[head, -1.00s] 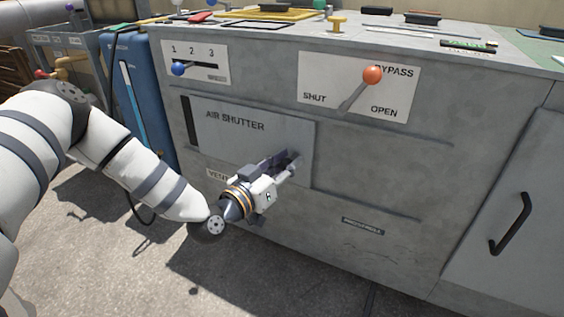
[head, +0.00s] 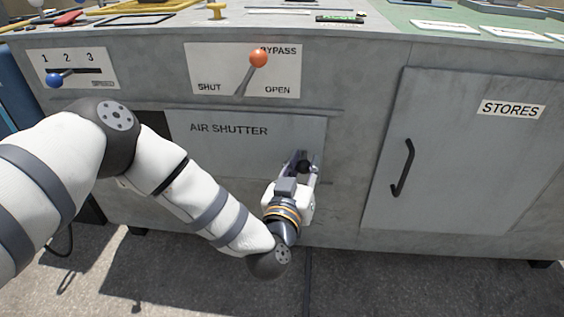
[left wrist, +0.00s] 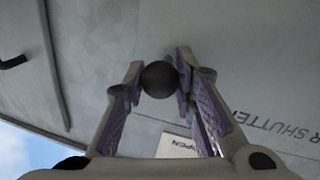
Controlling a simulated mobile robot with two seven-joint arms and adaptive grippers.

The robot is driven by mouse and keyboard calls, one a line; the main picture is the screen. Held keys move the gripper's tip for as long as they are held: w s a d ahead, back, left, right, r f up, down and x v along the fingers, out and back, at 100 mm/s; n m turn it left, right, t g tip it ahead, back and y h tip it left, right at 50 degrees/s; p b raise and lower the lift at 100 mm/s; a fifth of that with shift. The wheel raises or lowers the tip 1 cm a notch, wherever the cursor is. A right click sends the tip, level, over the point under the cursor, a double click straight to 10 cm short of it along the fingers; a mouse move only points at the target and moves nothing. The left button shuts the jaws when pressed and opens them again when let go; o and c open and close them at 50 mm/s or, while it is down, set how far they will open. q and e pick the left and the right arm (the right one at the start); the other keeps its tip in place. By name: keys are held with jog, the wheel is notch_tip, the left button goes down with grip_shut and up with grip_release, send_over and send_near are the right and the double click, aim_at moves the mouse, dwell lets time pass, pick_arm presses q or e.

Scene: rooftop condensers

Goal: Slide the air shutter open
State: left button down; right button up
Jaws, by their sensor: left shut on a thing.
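The air shutter (head: 245,155) is a grey sliding panel lettered AIR SHUTTER, set in the front of a grey cabinet. A dark gap (head: 155,124) shows at its left end, partly hidden by my left arm. A round dark knob (left wrist: 159,80) stands out from the panel near its right end. My left gripper (head: 304,163) is shut on the knob, with one finger on either side of it in the left wrist view. My right gripper is not in view.
Above the shutter is a BYPASS plate (head: 210,62) with an orange-knobbed lever. A blue-knobbed slider (head: 54,80) is at the upper left. To the right is a STORES door (head: 450,150) with a black handle (head: 403,168).

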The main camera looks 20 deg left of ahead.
pick_arm(q)
jog(key=shift+d, duration=0.35)
jog(key=c, duration=1.3)
grip_release()
jog(key=shift+w+d, duration=0.1)
jog(key=shift+d, duration=0.1)
jog(key=shift+a, duration=0.1)
jog(key=s, duration=1.2)
jog(key=shift+d, duration=0.2)
